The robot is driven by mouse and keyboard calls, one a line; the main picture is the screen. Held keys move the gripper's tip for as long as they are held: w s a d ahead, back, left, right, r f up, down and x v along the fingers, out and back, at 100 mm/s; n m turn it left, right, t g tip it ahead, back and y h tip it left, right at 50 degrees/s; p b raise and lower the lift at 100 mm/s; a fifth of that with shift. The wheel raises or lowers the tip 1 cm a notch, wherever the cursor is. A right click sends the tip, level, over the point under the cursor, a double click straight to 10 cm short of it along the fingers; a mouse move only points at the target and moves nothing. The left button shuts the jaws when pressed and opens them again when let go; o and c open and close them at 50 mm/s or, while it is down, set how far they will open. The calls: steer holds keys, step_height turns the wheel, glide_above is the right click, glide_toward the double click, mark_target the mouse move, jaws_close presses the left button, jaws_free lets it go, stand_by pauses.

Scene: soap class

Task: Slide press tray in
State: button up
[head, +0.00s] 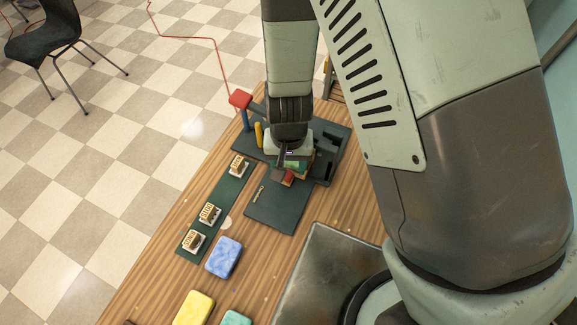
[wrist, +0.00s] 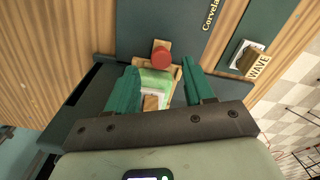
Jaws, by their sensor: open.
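The press tray is a small wooden tray (wrist: 177,77) with a red knob (wrist: 161,57) at its outer end. A green block (wrist: 150,79) lies in it, with a pale and wooden piece on or beside it. In the head view the red knob (head: 288,178) shows just below my gripper (head: 284,160), at the front of the dark press (head: 328,158). In the wrist view my gripper (wrist: 160,72) is open, its green fingers on either side of the tray. I cannot tell whether they touch it. My arm hides much of the press.
A red-topped lever (head: 240,98) and a yellow post (head: 259,134) stand left of my gripper. A dark mat (head: 278,212) lies in front. Stamps (head: 209,214) stand on a green strip at left. Blue (head: 223,257), yellow (head: 194,308) and teal (head: 236,318) blocks lie nearer.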

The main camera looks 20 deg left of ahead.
step_height(320, 180, up, 8)
steer(key=shift+r, duration=0.25)
stand_by(0.5)
steer(key=w+d+r+m+t+y, duration=0.1)
steer(key=w+d+r, duration=0.1)
steer(key=d+r, duration=0.5)
steer(key=w+d+r+m+t+y, duration=0.1)
steer(key=w+d+r, duration=0.15)
steer(key=r, duration=0.75)
steer(key=s+d+r+m+t+h, duration=0.1)
steer(key=s+d+r, duration=0.3)
steer(key=d+r, duration=0.2)
steer(key=s+d+r+m+t+h, duration=0.1)
steer(key=s+d+r, duration=0.4)
steer(key=d, duration=0.5)
step_height(320, 180, up, 2)
steer(key=shift+d+r+t, duration=0.1)
steer(key=shift+d+t, duration=0.2)
steer(key=shift+t, duration=0.5)
